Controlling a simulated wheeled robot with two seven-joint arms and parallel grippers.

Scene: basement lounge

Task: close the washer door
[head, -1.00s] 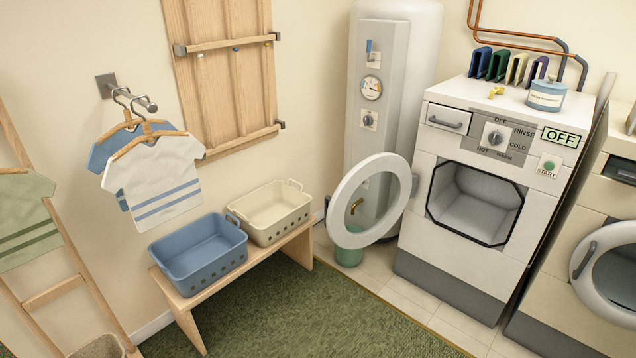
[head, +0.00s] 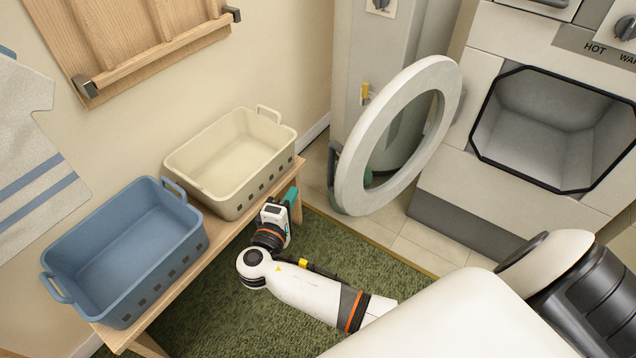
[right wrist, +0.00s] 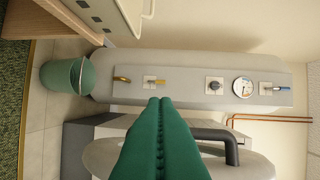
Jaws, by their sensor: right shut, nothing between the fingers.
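The washer door (head: 357,150), a white ring with a see-through middle, stands swung open to the left of the washer (head: 455,195). The washer's black-rimmed opening (head: 550,130) is uncovered and looks empty. A dark handle (head: 333,165) is on the door's left edge. My right gripper (head: 291,196) is left of the door, beside the bench, with its green fingers shut and empty. In the right wrist view the shut fingers (right wrist: 160,102) overlap the door (right wrist: 240,165), near the dark handle (right wrist: 215,134). I cannot tell that they touch. My left gripper is out of view.
A wooden bench (head: 232,238) holds a blue basket (head: 60,262) and a cream basket (head: 180,167) close to my right gripper. The water heater stands behind the door. A green bucket (right wrist: 68,76) shows in the right wrist view. Green carpet (head: 320,240) lies below my arm.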

